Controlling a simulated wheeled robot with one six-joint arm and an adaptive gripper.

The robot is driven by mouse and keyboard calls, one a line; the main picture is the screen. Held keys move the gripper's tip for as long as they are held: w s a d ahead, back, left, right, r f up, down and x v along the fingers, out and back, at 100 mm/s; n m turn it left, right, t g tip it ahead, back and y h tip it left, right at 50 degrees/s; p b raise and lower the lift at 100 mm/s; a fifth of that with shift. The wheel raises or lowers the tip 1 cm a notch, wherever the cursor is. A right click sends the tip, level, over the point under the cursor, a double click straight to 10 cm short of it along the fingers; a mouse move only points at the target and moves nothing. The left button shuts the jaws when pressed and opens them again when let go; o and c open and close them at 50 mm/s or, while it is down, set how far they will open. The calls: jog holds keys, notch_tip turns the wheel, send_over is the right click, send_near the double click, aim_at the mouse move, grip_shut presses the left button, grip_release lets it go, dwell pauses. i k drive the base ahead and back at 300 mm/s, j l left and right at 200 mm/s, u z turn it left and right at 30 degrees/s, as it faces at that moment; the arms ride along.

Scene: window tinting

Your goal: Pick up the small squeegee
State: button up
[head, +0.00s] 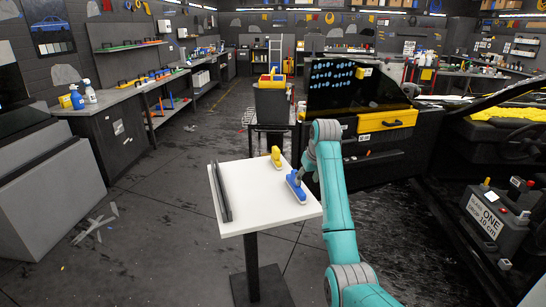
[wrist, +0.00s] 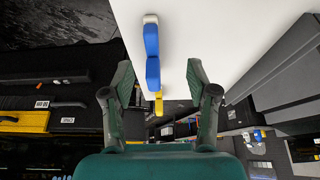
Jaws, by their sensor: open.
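A blue squeegee-like tool (head: 295,188) with a pale edge lies on the white table (head: 262,204), near its right side. A yellow tool (head: 277,157) lies behind it, near the table's far edge. I cannot tell for sure which one is the small squeegee. My gripper (head: 301,176) is at the blue tool, partly hidden by my arm. In the wrist view my gripper (wrist: 158,68) is open, with the blue tool (wrist: 152,45) showing between its two fingers and apart from both. The yellow tool (wrist: 158,104) shows beyond it.
A long dark bar (head: 221,191) lies along the table's left side. A grey bin (head: 271,103) stands behind the table. A dark cabinet with a yellow drawer (head: 387,120) is at the right, and a workbench (head: 120,95) runs along the left. Floor left of the table is mostly open.

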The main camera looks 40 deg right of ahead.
aim_at(275, 156)
jog(key=i+l, duration=0.8)
jog(key=i, duration=0.5)
